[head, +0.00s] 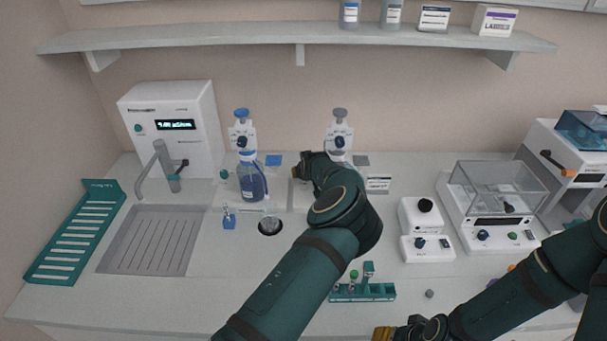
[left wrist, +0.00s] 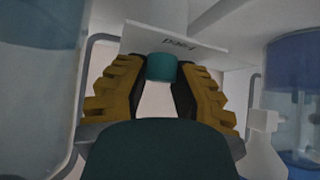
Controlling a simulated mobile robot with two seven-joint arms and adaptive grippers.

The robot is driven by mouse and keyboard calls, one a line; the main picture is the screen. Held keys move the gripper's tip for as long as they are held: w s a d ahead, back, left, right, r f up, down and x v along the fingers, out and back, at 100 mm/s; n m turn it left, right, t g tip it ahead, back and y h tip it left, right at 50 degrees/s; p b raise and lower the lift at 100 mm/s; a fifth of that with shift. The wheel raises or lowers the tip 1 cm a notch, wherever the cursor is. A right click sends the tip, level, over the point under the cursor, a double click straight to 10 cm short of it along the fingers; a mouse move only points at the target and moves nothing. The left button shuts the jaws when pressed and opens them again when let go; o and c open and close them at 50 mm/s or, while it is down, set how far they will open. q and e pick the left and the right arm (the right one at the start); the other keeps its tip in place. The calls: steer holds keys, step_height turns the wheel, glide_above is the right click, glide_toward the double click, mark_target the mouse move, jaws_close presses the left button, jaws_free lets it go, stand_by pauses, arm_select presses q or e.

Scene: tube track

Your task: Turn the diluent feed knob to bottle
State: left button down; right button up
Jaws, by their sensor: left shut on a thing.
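The feed knob (left wrist: 162,67) is a small teal cap in the left wrist view, in front of a white plate (left wrist: 185,45) with upside-down lettering that seems to read "Feed". The yellow ridged fingers of my left gripper (left wrist: 160,95) are on both sides of the knob, shut on it. In the head view my left gripper (head: 299,171) is between the two bottle-top dispensers and hides the knob. Which position the knob points to cannot be told. The blue bottle (head: 251,181) stands left of the gripper. My right gripper (head: 392,333) is at the bottom edge, its fingers unclear.
The right dispenser (head: 340,135) stands behind my left arm, its bottle mostly hidden. A sink (head: 150,240) and white water unit (head: 180,125) are at left. A green tube rack (head: 362,291) stands near the front. White devices (head: 425,245) and a balance (head: 495,205) are at right.

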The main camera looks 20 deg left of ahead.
arm_select(q)
steer(key=shift+f, duration=0.1)
stand_by(0.4)
steer(key=c, duration=0.7)
jaws_free()
steer(key=shift+c, duration=0.2)
step_height(320, 180, up, 10)
